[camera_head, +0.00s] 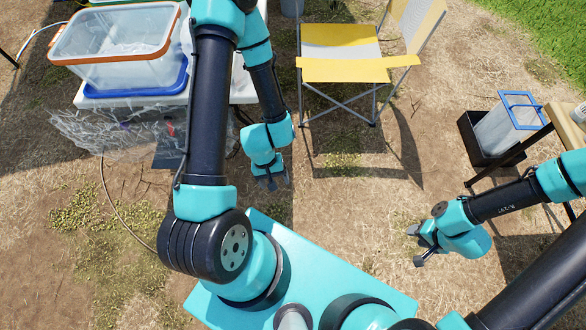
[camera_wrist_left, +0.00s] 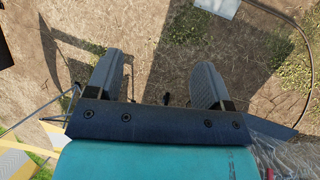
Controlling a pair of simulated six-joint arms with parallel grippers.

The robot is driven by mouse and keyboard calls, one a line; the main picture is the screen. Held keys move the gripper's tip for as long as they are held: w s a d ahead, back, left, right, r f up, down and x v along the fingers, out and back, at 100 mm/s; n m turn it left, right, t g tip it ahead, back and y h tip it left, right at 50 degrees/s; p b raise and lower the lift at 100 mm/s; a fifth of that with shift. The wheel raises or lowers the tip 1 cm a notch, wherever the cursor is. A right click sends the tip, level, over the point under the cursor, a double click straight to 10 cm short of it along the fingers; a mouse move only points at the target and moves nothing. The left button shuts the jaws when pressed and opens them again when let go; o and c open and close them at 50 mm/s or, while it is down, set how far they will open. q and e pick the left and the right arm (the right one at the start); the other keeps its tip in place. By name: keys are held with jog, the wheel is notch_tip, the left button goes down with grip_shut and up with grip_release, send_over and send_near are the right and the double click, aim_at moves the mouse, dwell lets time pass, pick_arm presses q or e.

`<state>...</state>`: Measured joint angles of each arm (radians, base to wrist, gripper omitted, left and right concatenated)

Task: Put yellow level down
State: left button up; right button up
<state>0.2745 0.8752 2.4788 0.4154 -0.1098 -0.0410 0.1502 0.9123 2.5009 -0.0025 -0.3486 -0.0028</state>
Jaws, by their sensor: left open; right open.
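No yellow level can be made out in either view. My left gripper (camera_head: 272,181) hangs over bare ground between the white table and the folding chair in the head view. In the left wrist view its two fingers (camera_wrist_left: 154,84) are spread apart with only ground between them. My right gripper (camera_head: 416,246) is above the ground on the right side of the head view, its fingers apart and nothing between them.
A yellow and grey folding chair (camera_head: 345,68) stands at the top middle. A clear bin with an orange rim (camera_head: 112,62) sits on a white table (camera_head: 243,88) at left. A black crate (camera_head: 472,140) with a blue-handled container stands at right. Open ground lies between.

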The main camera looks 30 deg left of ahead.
pick_arm(q)
jog(key=w+d+m+t, duration=0.2)
jog(key=w+d+m, duration=0.1)
jog(key=w+m, duration=0.2)
jog(key=shift+w+d+f, duration=0.2)
jog(key=shift+w+f, duration=0.15)
jog(key=shift+w, duration=0.45)
jog(key=shift+c, duration=0.3)
